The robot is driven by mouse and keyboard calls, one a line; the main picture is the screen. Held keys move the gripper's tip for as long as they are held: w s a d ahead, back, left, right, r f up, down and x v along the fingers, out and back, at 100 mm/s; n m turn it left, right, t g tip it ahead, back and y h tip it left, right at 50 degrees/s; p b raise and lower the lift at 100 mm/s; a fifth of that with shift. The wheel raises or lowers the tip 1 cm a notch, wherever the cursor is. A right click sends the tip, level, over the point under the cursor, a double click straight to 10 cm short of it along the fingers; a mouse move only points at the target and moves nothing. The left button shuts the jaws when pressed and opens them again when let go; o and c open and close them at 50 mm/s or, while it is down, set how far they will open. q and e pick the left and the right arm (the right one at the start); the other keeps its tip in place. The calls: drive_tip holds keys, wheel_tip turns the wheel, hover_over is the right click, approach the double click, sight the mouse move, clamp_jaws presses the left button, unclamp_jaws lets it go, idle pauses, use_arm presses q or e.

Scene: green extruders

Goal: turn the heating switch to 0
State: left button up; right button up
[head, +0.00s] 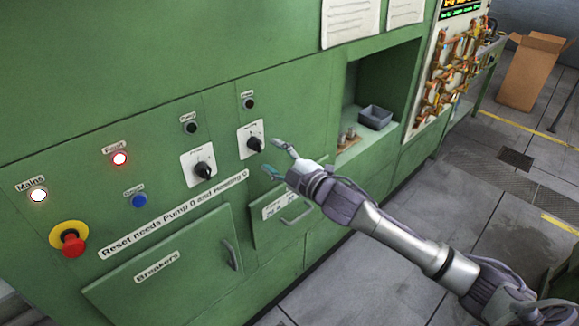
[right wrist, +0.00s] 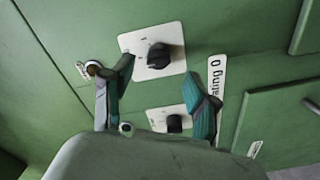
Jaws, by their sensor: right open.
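Two black rotary switches on white plates sit on the green panel. The right-hand switch (head: 255,144) is the upper one (right wrist: 158,56) in the right wrist view. The left-hand switch (head: 203,171) is the lower one (right wrist: 174,123) there, partly hidden by my gripper. Their small labels are too blurred to tell which is heating. My right gripper (head: 276,158) is open and empty, just right of the right-hand switch. In the right wrist view its spread fingers (right wrist: 163,80) flank the line to that switch, apparently without touching it. My left gripper is not in view.
A red emergency button (head: 70,242) on yellow, lit mains (head: 38,195) and fault (head: 119,159) lamps and a blue button (head: 139,201) are at left. Handles stick out below. A grey bin (head: 375,117) sits in the recess at right.

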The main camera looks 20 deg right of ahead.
drive_tip(key=v, duration=0.6)
drive_tip(key=shift+s, duration=0.35)
drive_tip(key=d+f+m+g+h, duration=0.2)
drive_tip(key=d+f+m, duration=0.15)
drive_tip(key=f, duration=0.85)
drive_tip(key=d+f+m+g+h, duration=0.1)
drive_tip(key=d+f+m+h, duration=0.25)
drive_tip(key=f, duration=0.85)
drive_tip(key=s+d+f+m+g+b, duration=0.1)
drive_tip(key=s+f+g, duration=0.1)
drive_tip(key=s+f, duration=0.45)
drive_tip(key=s+d+f+m+g, duration=0.1)
drive_tip(key=s+f+g, duration=0.15)
drive_tip(key=f, duration=0.75)
drive_tip(key=s+a+f+m+g+h, duration=0.1)
drive_tip(key=s+f+m+g, duration=0.1)
drive_tip(key=s+f, duration=0.75)
drive_tip(key=s+a+f+m+g, duration=0.1)
drive_tip(key=s+a+f+g, duration=0.1)
drive_tip(key=s+f, duration=0.7)
drive_tip(key=s+a+f+m+g, duration=0.1)
drive_tip(key=s+a+f+g, duration=0.1)
drive_tip(key=s, duration=0.8)
drive_tip(key=s+a+f+g+b, duration=0.1)
drive_tip(key=s+a+f, duration=0.3)
drive_tip(key=s, duration=0.7)
drive_tip(key=shift+s+a+m+g, duration=0.3)
drive_tip(key=shift+s+m+g, duration=0.1)
drive_tip(key=shift+g, duration=0.35)
